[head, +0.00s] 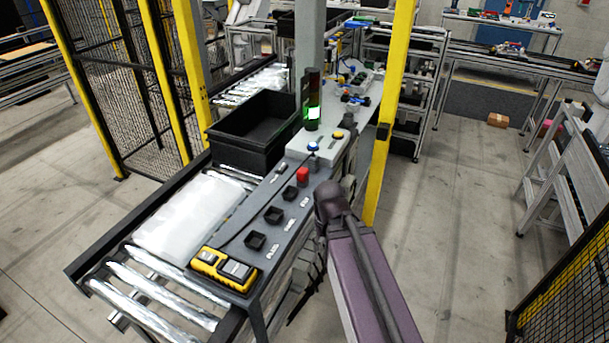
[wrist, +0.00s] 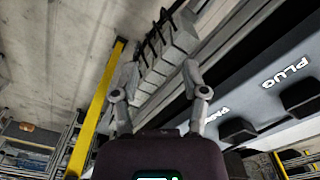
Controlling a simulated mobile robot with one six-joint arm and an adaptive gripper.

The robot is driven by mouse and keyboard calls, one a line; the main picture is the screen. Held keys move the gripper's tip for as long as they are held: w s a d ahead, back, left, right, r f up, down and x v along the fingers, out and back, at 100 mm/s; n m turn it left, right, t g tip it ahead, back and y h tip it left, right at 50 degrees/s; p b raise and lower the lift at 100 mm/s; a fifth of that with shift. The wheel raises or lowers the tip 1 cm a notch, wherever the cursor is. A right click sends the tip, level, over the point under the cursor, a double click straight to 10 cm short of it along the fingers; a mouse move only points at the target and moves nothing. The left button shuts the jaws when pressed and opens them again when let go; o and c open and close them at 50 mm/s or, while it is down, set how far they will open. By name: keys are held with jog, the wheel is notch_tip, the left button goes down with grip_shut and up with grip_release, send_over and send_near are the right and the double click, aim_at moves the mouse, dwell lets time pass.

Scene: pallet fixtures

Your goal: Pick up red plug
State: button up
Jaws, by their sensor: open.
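The red plug (head: 302,175) stands upright at the far end of a row of small black square holders on the grey panel (head: 235,275) in the head view. White lettering runs beside the row. In the wrist view my gripper (wrist: 160,75) has its two fingers spread apart with nothing between them. The wrist view shows the panel edge and black holders, one labelled PLUG, off to the right, but no red plug. In the head view my arm covers the area just right of the panel, and my fingers cannot be made out clearly.
Empty black holders (head: 273,215) line the panel. A yellow-black device (head: 223,268) lies at its near end. A black crate (head: 250,145) sits left. A yellow post (head: 391,100) rises to the right.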

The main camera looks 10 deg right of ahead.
jog(key=o, duration=0.4)
jog(key=shift+w, duration=0.1)
jog(key=shift+o, duration=0.2)
jog(key=shift+w+r, duration=0.15)
notch_tip(320, 180, up, 15)
jog(key=m+p, duration=0.7)
jog(key=p, duration=0.9)
send_over(301, 169)
jog(key=shift+r, duration=0.15)
jog(key=shift+b, duration=0.3)
notch_tip(301, 169, down, 9)
jog(key=b, duration=0.8)
jog(key=shift+r, duration=0.2)
jog(key=shift+f+b, duration=0.15)
jog(key=shift+b, duration=0.2)
